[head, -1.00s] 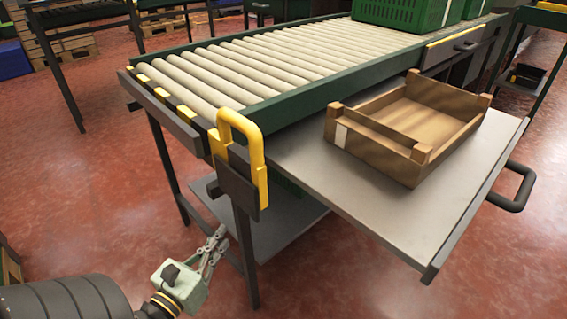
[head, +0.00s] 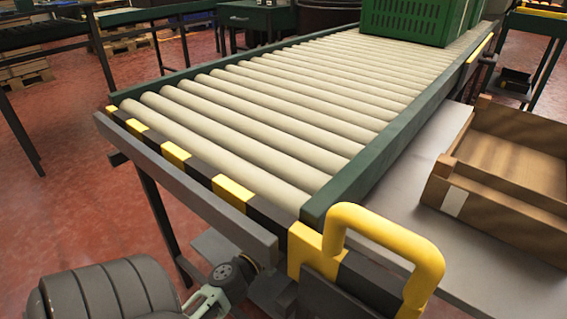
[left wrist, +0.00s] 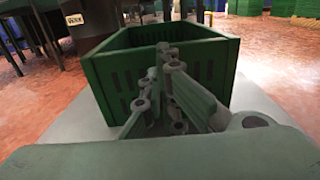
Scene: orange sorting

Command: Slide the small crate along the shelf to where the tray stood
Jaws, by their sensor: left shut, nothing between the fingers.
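In the left wrist view a small green slotted crate (left wrist: 207,68) stands upright on a grey shelf (left wrist: 260,108). My left gripper (left wrist: 165,75) is shut and empty, its fingers overlapping the crate's near side; I cannot tell if they touch it. In the head view my left wrist (head: 225,278) reaches in low at the near end of the roller conveyor, and its fingers are hidden. That view shows only a strip of the lower shelf (head: 213,250), and the crate is hidden there. No tray is identifiable. My right gripper is not in view.
The roller conveyor (head: 250,110) is above the lower shelf, with a large green crate (head: 410,20) at its far end. A yellow handle (head: 385,240) is at its near corner. A wooden crate (head: 510,165) sits on the side shelf (head: 405,205) at right.

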